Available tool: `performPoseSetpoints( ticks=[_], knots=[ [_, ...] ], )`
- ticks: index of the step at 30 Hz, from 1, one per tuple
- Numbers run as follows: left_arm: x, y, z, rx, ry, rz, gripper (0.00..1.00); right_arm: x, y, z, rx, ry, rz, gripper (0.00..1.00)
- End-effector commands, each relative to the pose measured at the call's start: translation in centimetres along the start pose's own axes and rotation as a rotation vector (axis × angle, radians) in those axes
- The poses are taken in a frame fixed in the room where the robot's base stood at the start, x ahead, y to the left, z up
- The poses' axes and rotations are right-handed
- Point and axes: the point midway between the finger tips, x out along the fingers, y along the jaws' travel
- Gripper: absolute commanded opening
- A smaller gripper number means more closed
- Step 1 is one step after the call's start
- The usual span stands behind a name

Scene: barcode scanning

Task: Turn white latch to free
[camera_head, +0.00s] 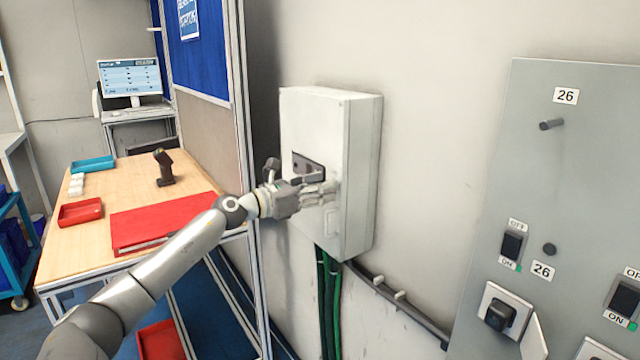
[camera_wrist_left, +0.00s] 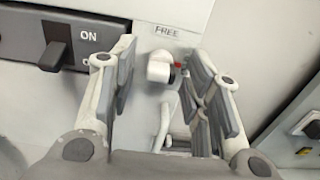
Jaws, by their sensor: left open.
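The white latch (camera_wrist_left: 160,68) is in the left wrist view, on the front of a light box, below a label (camera_wrist_left: 166,31) reading FREE. It has a round knob-like top with a small red mark beside it, and a thin white part extends down below. My left gripper (camera_wrist_left: 163,62) is open, with one finger on each side of the latch; I cannot tell whether either touches it. In the head view my left gripper (camera_head: 318,190) is at the front of the white wall box (camera_head: 318,120) and hides the latch. My right gripper is not in view.
A dark switch panel (camera_wrist_left: 25,38) with a black lever marked ON is left of the latch. Green cables (camera_head: 328,290) run down below the box. A grey panel (camera_head: 590,170) with switches is to the right. A workbench (camera_head: 120,185) with red and blue trays is left.

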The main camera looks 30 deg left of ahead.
Motion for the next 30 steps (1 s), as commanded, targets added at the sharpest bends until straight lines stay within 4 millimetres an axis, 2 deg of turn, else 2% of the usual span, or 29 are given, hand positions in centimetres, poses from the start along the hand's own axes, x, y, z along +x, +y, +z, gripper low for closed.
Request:
performPoseSetpoints(
  ticks=[9,19,30],
  knots=[
    [0.19,-0.01,-0.04,0.000,0.000,0.000,0.42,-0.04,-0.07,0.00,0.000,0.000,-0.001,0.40],
    [0.16,0.01,-0.01,-0.001,0.000,0.000,0.00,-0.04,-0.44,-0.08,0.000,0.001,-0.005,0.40],
    [0.15,0.03,0.15,-0.061,-0.001,0.001,0.00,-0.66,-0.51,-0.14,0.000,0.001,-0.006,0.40]
  ],
)
